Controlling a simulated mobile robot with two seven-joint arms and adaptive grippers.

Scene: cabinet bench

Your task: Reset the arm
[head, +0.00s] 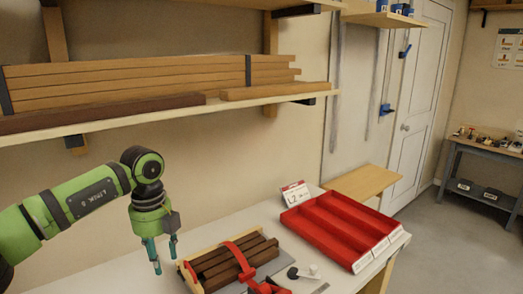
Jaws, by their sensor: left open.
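My left arm comes in from the left, and its left gripper (164,255) hangs over the white bench (112,276) with its fingers pointing down. The fingers are apart and nothing shows between them. The gripper is just left of a bundle of dark brown wood strips (228,262), which has a light wood end piece and a red strap (238,259) across it. Whether the fingertips touch anything cannot be told. My right gripper is not in view.
A red tray (333,232) with long compartments and a small sign (295,193) stand to the right on the bench. Small dark and white items (303,272) lie in front of the bundle. A shelf (150,122) with stacked planks (130,82) spans the wall above the arm.

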